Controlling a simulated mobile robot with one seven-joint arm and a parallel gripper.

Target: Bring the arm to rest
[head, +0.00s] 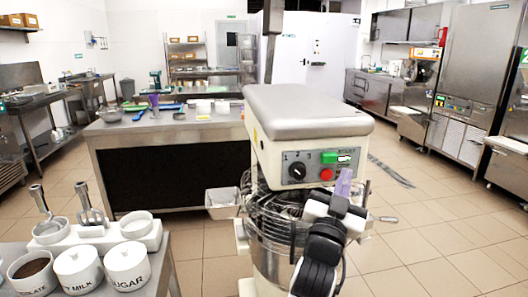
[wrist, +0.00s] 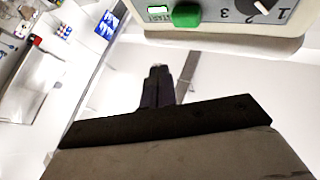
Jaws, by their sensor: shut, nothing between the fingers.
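My arm (head: 322,250) rises in front of the mixer at the lower right of the head view, with its black and white links folded close together. My gripper (wrist: 158,80) shows in the wrist view as dark fingers pressed together, with nothing between them. In the head view its end is small, near a pale purple piece (head: 343,182) just below the mixer's control panel. The mixer (head: 305,110) has a dial, a green button and a red button. Its panel also shows upside down at the top of the wrist view (wrist: 220,18).
The mixer's wire guard and bowl (head: 275,235) are close beside my arm. A counter (head: 70,262) with labelled pots is at the lower left. A steel table (head: 170,130) stands behind, with a white bin (head: 222,203) beside it. The tiled floor (head: 440,225) at right is open.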

